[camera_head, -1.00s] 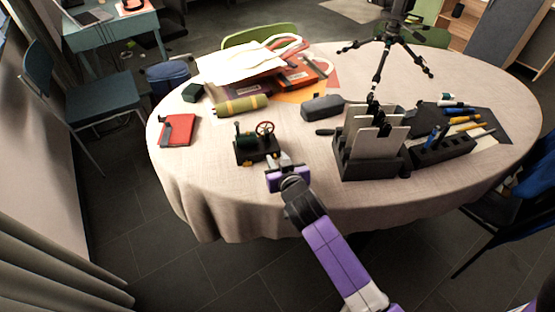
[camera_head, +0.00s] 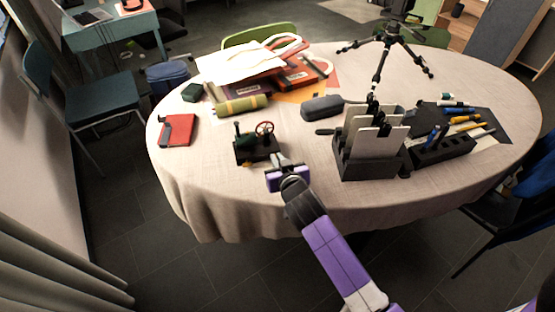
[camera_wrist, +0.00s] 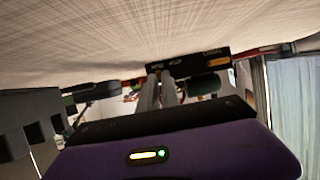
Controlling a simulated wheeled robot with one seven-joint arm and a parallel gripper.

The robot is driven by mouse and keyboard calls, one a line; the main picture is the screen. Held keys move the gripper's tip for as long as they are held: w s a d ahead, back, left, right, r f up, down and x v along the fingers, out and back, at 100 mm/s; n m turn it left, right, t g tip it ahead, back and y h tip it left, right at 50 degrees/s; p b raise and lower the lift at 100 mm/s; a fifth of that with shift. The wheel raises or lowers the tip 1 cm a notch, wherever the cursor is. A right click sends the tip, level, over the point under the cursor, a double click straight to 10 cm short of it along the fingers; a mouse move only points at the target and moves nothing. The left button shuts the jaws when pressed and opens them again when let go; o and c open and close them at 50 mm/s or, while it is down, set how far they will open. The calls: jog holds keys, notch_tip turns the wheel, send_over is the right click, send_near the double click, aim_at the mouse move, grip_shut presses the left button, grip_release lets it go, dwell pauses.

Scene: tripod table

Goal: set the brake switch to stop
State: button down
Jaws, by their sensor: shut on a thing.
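A small machine model (camera_head: 257,148) with a red spoked wheel, a green part and a black base stands near the table's front edge. In the wrist view its black base front (camera_wrist: 195,65) carries small pale labels, too blurred to read surely, and a yellow-orange piece (camera_wrist: 218,62). My gripper (camera_head: 279,160) is at the front right of this base. In the wrist view my two fingers (camera_wrist: 160,78) are close together, with their tips at the labelled face. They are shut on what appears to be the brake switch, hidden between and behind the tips.
A black file rack (camera_head: 370,168) and pen holder (camera_head: 443,150) stand to the right. A red notebook (camera_head: 178,130) lies left. A yellow-green roll (camera_head: 241,105), grey case (camera_head: 322,108) and tripod (camera_head: 385,55) are behind. Bare tablecloth (camera_head: 215,185) lies front left.

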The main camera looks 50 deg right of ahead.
aim_at(265, 157)
dwell(0.9)
jog(key=shift+w+a+f+b, duration=0.1)
jog(key=shift+w+a+b, duration=0.35)
jog(key=shift+a, duration=0.15)
jog(key=shift+w+a+f+b, duration=0.1)
jog(key=shift+w+a+b, duration=0.3)
jog(key=shift+a, duration=0.2)
jog(key=shift+a+r, duration=0.1)
jog(key=shift+r, duration=0.05)
jog(key=c, duration=1.6)
grip_release()
jog(key=shift+o, duration=0.2)
jog(key=v, duration=0.7)
jog(key=shift+s+a+r, duration=0.15)
jog(key=shift+s+a, duration=0.05)
jog(key=shift+s, duration=0.1)
